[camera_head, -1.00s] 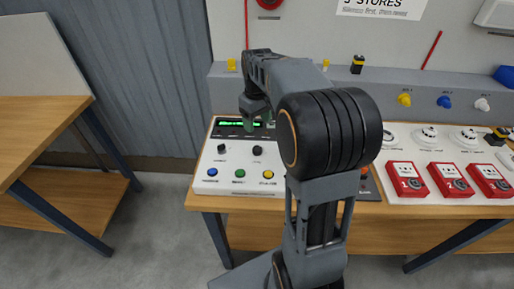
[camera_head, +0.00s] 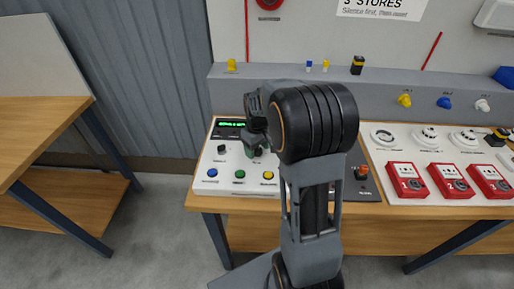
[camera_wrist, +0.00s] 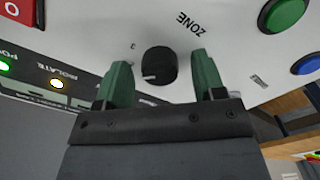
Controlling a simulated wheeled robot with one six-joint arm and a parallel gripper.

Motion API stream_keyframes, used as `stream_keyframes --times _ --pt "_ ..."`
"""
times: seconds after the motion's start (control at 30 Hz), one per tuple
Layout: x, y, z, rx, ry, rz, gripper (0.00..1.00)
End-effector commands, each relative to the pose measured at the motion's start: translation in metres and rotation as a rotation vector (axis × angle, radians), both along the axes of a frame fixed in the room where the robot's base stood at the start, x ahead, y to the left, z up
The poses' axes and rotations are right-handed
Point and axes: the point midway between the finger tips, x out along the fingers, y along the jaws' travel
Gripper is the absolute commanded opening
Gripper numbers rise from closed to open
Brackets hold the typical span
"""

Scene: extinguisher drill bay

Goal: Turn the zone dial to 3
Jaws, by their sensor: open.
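The zone dial (camera_wrist: 159,66) is a round black knob with a white pointer mark on a white panel, under the word ZONE in the wrist view. My gripper (camera_wrist: 160,80) is open, with one green finger on each side of the dial and visible gaps between. In the head view my gripper (camera_head: 256,146) is over the white panel (camera_head: 212,165) and hides the dial.
Blue (camera_head: 212,172), green (camera_head: 240,174) and yellow (camera_head: 268,175) buttons line the panel's front, with another black knob (camera_head: 222,149) at left. A green-lit display (camera_head: 232,124) is behind. Red call points (camera_head: 407,180) stand at right.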

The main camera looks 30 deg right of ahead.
Motion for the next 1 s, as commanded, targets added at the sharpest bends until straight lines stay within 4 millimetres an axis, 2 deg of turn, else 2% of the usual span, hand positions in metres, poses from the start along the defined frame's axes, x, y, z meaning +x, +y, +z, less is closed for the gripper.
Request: stream_keyframes --times 0.13,0.63,1.0 --pt "0.0 0.0 0.0001 0.0 0.0 0.0 0.63" --pt "0.0001 0.0001 0.0004 0.0 0.0 0.0 0.15" --pt "0.0002 0.0001 0.0006 0.0 -0.001 -0.081 0.14"
